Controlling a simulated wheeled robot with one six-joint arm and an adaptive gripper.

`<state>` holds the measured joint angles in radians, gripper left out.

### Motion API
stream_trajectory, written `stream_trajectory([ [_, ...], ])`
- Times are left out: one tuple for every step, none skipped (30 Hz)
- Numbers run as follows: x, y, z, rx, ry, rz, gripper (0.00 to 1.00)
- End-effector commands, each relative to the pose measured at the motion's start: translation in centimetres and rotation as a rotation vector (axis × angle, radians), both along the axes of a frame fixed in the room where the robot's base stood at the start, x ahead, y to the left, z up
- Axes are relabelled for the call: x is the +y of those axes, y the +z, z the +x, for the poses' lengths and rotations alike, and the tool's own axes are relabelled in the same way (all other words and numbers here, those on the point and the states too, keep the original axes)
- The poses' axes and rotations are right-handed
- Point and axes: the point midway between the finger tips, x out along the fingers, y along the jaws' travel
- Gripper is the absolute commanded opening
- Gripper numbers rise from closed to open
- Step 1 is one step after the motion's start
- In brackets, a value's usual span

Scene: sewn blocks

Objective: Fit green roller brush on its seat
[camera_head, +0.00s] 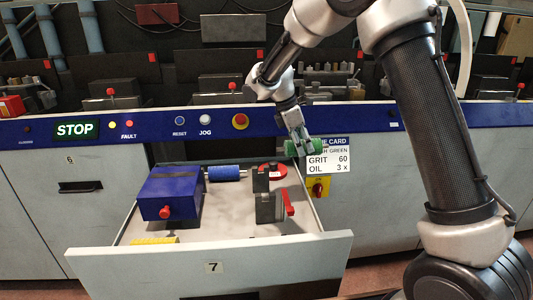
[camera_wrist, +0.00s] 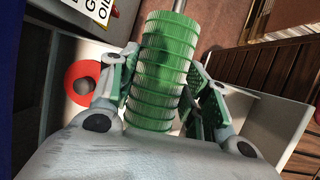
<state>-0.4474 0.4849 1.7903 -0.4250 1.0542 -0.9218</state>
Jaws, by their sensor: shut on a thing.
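The green roller brush (camera_head: 291,148) is held by my gripper (camera_head: 301,146) above the right rear of the open drawer, in front of the white card. In the wrist view the ribbed green roller brush (camera_wrist: 166,65) lies between the two fingers of my gripper (camera_wrist: 160,85), and a metal shaft sticks out at its far end. The gripper is shut on it. In the head view the fingers cover part of the brush. A dark grey bracket with a red lever (camera_head: 268,206) stands in the drawer, below the brush; I cannot tell whether this is the seat.
The open drawer (camera_head: 215,265) holds a blue box with a red knob (camera_head: 170,193), a blue roller (camera_head: 224,173), a red ring (camera_head: 273,170) and a yellow piece (camera_head: 155,241). The control panel (camera_head: 215,124) runs behind it. The drawer's front middle floor is clear.

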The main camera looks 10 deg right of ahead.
Motion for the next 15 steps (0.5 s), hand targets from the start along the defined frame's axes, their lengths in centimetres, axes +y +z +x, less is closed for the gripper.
stream_trajectory([
  [1.6,0.2,-0.7,0.001,0.175,-0.001,0.18],
  [2.6,0.2,-0.9,0.001,0.29,0.0,0.18],
  [3.9,0.3,-1.3,0.003,0.44,-0.002,0.18],
  [4.7,0.3,-1.7,0.005,0.549,-0.002,0.18],
  [5.7,0.3,-2.1,0.004,0.655,-0.002,0.18],
  [6.8,0.4,-2.5,0.006,0.79,-0.004,0.18],
  [7.7,0.4,-2.9,0.007,0.884,-0.003,0.18],
  [8.5,0.4,-3.3,0.006,0.972,-0.004,0.18],
  [9.4,0.4,-3.8,0.007,1.08,-0.006,0.18],
  [10.1,0.5,-4.2,0.008,1.149,-0.006,0.18],
  [10.7,0.5,-4.5,0.007,1.213,-0.006,0.18],
  [11.4,0.5,-4.9,0.008,1.289,-0.007,0.18],
  [11.8,0.5,-5.2,0.008,1.339,-0.008,0.18],
  [12.2,0.5,-5.5,0.008,1.38,-0.007,0.18],
  [12.6,0.5,-5.8,0.008,1.428,-0.009,0.18],
])
